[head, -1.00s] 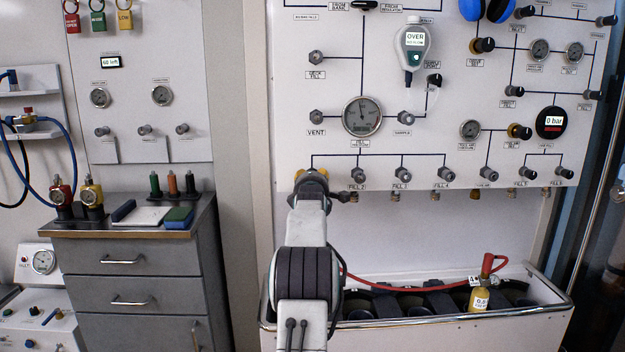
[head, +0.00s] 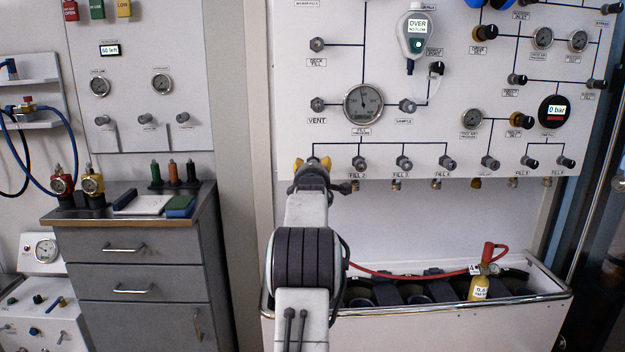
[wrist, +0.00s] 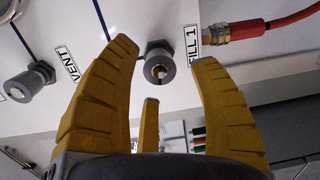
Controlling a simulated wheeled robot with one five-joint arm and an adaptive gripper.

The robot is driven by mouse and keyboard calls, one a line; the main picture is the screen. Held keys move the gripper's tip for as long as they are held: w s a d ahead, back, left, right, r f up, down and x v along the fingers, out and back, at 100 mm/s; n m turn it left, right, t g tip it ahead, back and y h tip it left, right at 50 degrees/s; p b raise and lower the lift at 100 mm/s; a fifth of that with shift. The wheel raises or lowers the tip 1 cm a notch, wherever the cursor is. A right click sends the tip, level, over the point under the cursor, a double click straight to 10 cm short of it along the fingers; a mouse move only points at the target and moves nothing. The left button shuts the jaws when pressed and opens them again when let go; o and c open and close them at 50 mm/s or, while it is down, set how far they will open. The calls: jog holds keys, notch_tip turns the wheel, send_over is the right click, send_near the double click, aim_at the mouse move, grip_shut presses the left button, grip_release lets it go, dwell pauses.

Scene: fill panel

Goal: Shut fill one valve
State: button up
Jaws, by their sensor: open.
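The fill 1 valve is a grey round knob (wrist: 159,67) on the white panel, beside the label FILL 1 in the wrist view. My gripper (wrist: 163,62) is open, with its yellow fingers on both sides of the knob and a third finger below it. I see no finger clearly touching the knob. In the head view my gripper (head: 312,166) is at the panel's lower left, and my arm hides most of the fill 1 valve there.
The vent knob (wrist: 30,82) is left of my fingers. A red hose (wrist: 285,22) with a brass fitting runs from beside FILL 1. The fill 2 knob (head: 359,163) is to the right. A trough (head: 420,318) holding a yellow cylinder (head: 480,287) stands below the panel.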

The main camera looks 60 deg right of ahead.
jog(key=v, duration=0.9)
jog(key=shift+s, duration=0.1)
dwell(0.3)
